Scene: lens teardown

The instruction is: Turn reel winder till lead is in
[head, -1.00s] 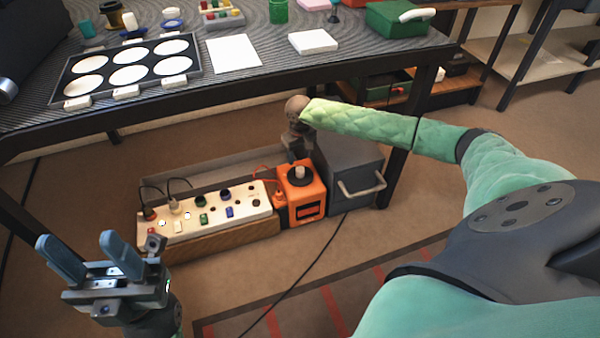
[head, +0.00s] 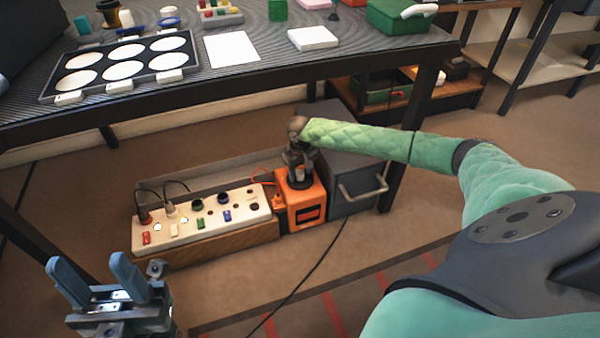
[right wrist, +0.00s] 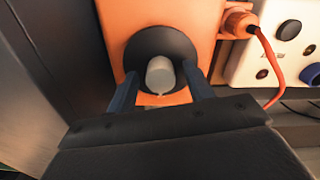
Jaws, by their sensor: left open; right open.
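The orange reel winder (head: 309,214) stands on the floor below the table, at the right end of the white socket panel. In the right wrist view its orange top (right wrist: 204,22) carries a dark round disc (right wrist: 150,45) with a pale grey knob (right wrist: 160,75). My right gripper (right wrist: 160,90) is open, its two fingers on either side of the knob, with gaps visible. An orange lead (right wrist: 268,58) runs from an orange plug (right wrist: 239,23) on the winder's side. My left gripper (head: 94,268) is open and empty at the lower left of the head view.
The white panel (head: 205,218) with several sockets and coloured switches lies left of the winder. A dark grey box (head: 352,180) with a handle stands close on its right. A black cable crosses the floor in front.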

